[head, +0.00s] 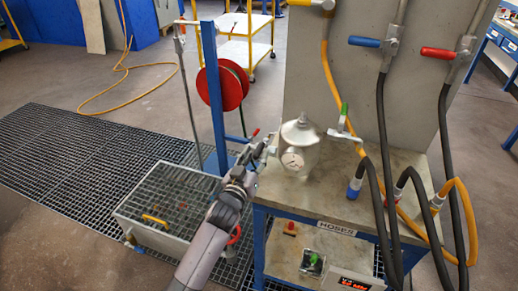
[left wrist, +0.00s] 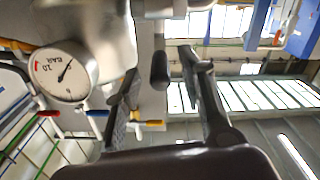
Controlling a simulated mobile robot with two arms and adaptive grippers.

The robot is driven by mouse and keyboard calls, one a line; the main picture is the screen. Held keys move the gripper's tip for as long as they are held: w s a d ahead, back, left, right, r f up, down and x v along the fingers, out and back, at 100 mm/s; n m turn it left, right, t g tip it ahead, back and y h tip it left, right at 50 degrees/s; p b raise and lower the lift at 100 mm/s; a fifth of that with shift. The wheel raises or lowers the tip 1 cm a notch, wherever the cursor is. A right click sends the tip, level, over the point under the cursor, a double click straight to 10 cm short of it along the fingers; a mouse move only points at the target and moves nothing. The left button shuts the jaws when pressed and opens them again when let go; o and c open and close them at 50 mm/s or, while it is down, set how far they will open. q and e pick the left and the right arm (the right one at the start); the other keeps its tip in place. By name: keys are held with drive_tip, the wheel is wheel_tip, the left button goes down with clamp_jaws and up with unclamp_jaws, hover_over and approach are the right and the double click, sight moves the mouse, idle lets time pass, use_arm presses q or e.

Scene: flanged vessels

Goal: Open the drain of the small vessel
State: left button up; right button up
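The small vessel (head: 299,140) is a pale metal pot with a domed lid, upright on the bench. Its pressure gauge (head: 292,160) faces me and shows large in the left wrist view (left wrist: 64,74). A red-tipped lever (head: 255,132) is at its left side. A green-handled valve (head: 344,112) is at its right. My left gripper (head: 262,152) is at the vessel's left side, close to its fittings. In the left wrist view its fingers (left wrist: 165,100) are apart, with a dark rounded lever end (left wrist: 160,70) between them, not visibly clamped. My right gripper is out of view.
The bench (head: 350,208) has a HOSES label and a lower shelf. Hoses hang at the right from valves with blue (head: 364,41) and red (head: 438,53) handles. A blue post (head: 211,90) with a red reel (head: 223,86) and a grated tank (head: 165,210) stand left.

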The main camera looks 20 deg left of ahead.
sight(259, 147)
use_arm(q)
drive_tip(key=shift+w, duration=1.7)
drive_tip(key=shift+c, duration=0.6)
clamp_jaws()
